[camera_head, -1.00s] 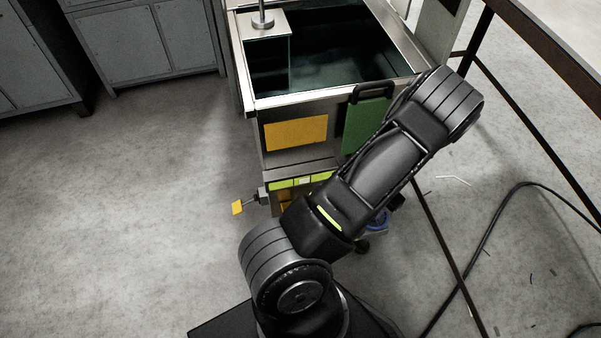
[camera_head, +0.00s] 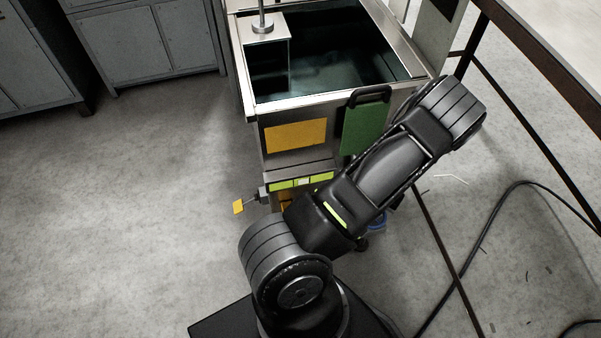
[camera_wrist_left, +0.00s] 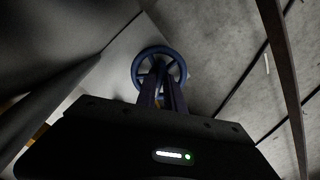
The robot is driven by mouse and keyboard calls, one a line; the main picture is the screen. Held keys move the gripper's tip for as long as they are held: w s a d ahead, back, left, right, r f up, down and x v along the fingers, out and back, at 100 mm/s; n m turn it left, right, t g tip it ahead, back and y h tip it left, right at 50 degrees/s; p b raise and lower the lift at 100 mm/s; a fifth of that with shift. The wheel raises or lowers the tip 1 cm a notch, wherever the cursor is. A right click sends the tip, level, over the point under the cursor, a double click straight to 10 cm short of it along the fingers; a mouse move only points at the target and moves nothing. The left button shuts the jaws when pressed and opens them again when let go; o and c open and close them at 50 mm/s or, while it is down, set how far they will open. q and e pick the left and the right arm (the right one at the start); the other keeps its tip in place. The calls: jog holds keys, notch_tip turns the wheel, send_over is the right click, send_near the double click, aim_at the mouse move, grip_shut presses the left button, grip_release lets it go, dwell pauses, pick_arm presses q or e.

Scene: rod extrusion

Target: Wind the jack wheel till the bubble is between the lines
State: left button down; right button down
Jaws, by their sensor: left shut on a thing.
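The blue jack wheel (camera_wrist_left: 160,50) shows in the left wrist view, a spoked ring just ahead of my left gripper (camera_wrist_left: 162,92). The gripper's two fingers reach onto the wheel's near side and are shut on it. In the head view only a small blue part of the wheel (camera_head: 377,223) shows beside my left arm, which hides the gripper. A yellow-green strip with a pale middle (camera_head: 303,181) sits low on the tank's front and may be the level. It is too small to show a bubble or lines. My right gripper is in neither view.
The steel tank (camera_head: 310,99) with dark liquid stands ahead. A green board (camera_head: 364,128) and a yellow panel (camera_head: 295,136) are on its front. A yellow tag (camera_head: 238,206) sticks out left. A dark table frame and a cable (camera_head: 470,240) are at right. The left floor is clear.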

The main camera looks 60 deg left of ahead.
pick_arm(q)
jog(key=shift+w+a+r, duration=0.1)
jog(key=shift+a+r, duration=0.1)
